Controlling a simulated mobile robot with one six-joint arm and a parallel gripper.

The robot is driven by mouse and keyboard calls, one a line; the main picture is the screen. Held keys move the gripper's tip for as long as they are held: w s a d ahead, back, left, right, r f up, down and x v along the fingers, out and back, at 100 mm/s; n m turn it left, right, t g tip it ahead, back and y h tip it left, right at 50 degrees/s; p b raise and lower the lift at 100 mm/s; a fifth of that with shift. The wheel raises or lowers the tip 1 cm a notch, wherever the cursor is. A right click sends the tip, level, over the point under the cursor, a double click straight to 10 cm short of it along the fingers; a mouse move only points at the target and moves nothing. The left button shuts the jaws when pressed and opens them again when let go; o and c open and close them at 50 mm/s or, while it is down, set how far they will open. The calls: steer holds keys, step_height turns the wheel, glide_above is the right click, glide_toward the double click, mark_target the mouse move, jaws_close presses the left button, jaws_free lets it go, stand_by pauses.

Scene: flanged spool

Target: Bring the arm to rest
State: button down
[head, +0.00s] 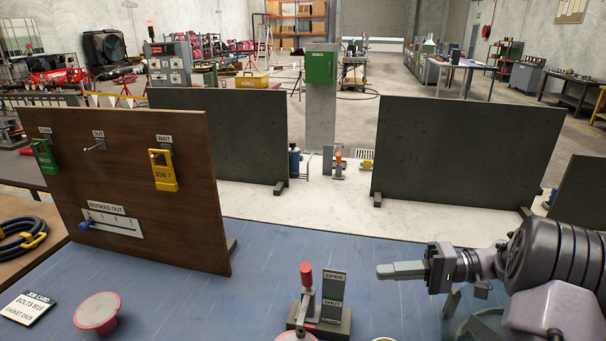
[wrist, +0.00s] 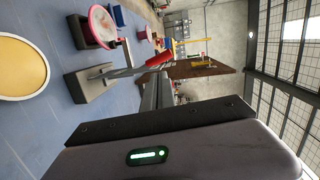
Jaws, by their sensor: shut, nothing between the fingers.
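My gripper (head: 382,271) is at the right of the head view, above the blue bench top (head: 260,262), pointing left. Its fingers are shut and empty; they also show in the wrist view (wrist: 152,96). The arm reaches in from the right edge. A lever fixture (head: 306,290) with a red knob and an OPEN/SHUT plate stands to the left of the gripper, apart from it in the head view. A pink flanged spool (head: 97,311) stands on the bench at the lower left. A second pink rim (head: 297,336) is cut off at the bottom edge.
A brown board (head: 130,215) with a green tag (head: 45,156), a yellow tag (head: 163,170) and a slider (head: 112,223) stands at the left. Dark panels (head: 445,150) stand behind the bench. A job card (head: 28,307) lies front left.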

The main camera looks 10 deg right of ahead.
steer(key=s+a+r+g+h, duration=0.2)
steer(key=s+a+h, duration=0.1)
steer(key=a, duration=0.3)
steer(key=s+a+r+g+h, duration=0.2)
steer(key=s+a, duration=0.2)
steer(key=a, duration=0.2)
steer(key=s+a+m+t+h, duration=0.1)
steer(key=s+a+t+h, duration=0.1)
steer(key=s, duration=0.5)
steer(key=s+a+m+t+h, duration=0.1)
steer(key=s+a+t+h, duration=0.2)
steer(key=s+h, duration=0.4)
steer(key=shift+a+r+t, duration=0.15)
steer(key=shift+r+t, duration=0.25)
steer(key=shift+r, duration=0.05)
